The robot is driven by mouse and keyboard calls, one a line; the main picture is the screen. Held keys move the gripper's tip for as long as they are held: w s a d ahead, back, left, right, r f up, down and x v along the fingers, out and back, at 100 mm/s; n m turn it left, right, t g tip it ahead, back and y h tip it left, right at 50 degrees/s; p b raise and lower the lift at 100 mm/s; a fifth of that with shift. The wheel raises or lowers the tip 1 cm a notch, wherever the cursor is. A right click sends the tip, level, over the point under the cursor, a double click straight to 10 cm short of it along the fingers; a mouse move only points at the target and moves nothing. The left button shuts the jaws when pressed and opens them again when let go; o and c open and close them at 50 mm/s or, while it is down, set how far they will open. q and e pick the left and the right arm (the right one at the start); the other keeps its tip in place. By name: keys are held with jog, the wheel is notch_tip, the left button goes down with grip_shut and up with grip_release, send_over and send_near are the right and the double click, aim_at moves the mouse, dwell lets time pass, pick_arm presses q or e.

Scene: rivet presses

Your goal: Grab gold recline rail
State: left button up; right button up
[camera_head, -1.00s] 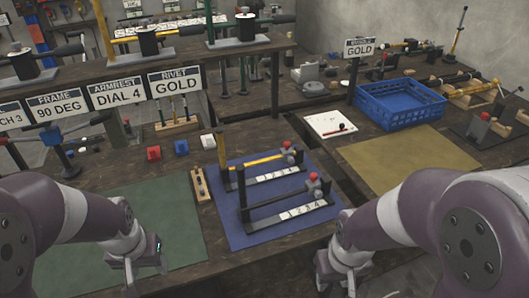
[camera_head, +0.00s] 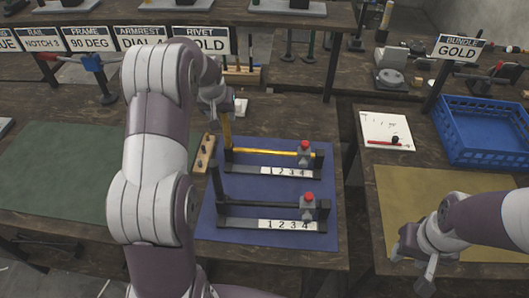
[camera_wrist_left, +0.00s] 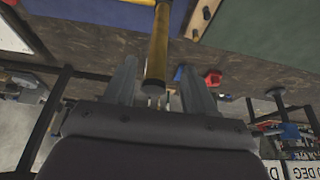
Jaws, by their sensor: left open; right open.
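The gold recline rail (camera_head: 272,152) sits on the blue mat (camera_head: 208,232), with a gold bar, an upright gold post (camera_head: 227,130) at its left end, a red-topped knob and a numbered strip. My left gripper (camera_head: 220,106) is open at the top of that post. In the left wrist view, the gold post (camera_wrist_left: 158,45) with its dark end reaches between the two open fingers (camera_wrist_left: 160,85); contact cannot be told. A black rail (camera_head: 262,202) of similar shape lies in front of the gold one. My right gripper (camera_head: 418,256) is open and empty over the yellow mat's lower left.
A wooden block (camera_head: 204,155) lies left of the rails. A blue crate (camera_head: 482,150) and a paper with a red pen (camera_head: 385,143) are on the right table. The green mat (camera_head: 60,165) is clear. A row of signs stands behind.

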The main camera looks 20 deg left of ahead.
aim_at(224, 118)
pick_arm(q)
jog(key=x, duration=0.1)
jog(key=p+x, duration=0.1)
jog(key=x, duration=0.3)
jog(key=shift+s+d+f+p, duration=0.1)
jog(key=shift+d+f+p, duration=0.05)
jog(key=shift+d+p, duration=0.2)
jog(key=shift+a+f, duration=0.15)
jog(key=shift+s, duration=0.15)
jog(key=c, duration=0.3)
grip_shut()
